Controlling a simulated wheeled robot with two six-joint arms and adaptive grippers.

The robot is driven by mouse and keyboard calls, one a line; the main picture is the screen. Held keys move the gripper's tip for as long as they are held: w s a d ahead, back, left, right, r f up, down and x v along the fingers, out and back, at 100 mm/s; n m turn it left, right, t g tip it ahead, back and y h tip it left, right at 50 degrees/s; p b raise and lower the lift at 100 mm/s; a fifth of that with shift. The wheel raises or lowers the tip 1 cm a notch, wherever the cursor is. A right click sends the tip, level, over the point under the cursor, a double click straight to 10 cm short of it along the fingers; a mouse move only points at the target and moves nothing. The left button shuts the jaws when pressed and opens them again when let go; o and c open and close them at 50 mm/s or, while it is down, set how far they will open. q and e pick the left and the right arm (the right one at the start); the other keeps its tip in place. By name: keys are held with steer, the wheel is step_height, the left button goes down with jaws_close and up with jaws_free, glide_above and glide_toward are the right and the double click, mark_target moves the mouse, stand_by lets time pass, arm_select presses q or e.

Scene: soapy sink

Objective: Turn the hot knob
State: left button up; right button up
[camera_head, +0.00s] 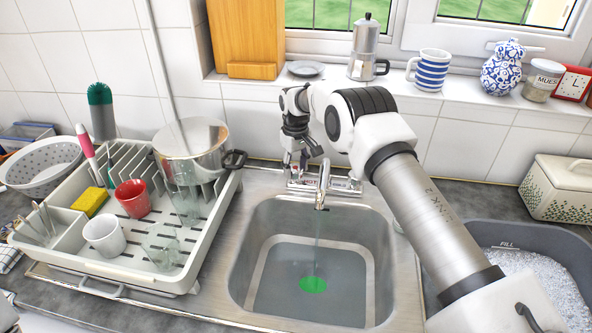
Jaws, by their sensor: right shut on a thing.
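The chrome tap (323,185) stands behind the sink, its spout over the basin. A thin stream of water falls from it. My right arm comes in from the right and reaches behind the tap. My right gripper (298,164) points down at the left side of the tap base and is shut on the hot knob there. The fingers mostly hide the knob, so I cannot tell how far it is turned.
The steel sink (240,255) holds water and a green patch (313,284). A dish rack (150,275) with a pot (190,140), cups and cutlery stands left. A grey tub (480,236) stands right. A moka pot (365,45) and striped mug (431,70) sit on the sill.

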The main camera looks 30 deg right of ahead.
mark_target(294, 167)
steer(key=shift+f+n, duration=0.15)
steer(key=shift+n, duration=0.95)
steer(key=o, duration=0.9)
steer(key=shift+a, duration=0.1)
steer(key=shift+o, duration=1.3)
steer(key=shift+w+f, duration=0.1)
steer(key=shift+w, duration=0.1)
step_height(294, 167, up, 12)
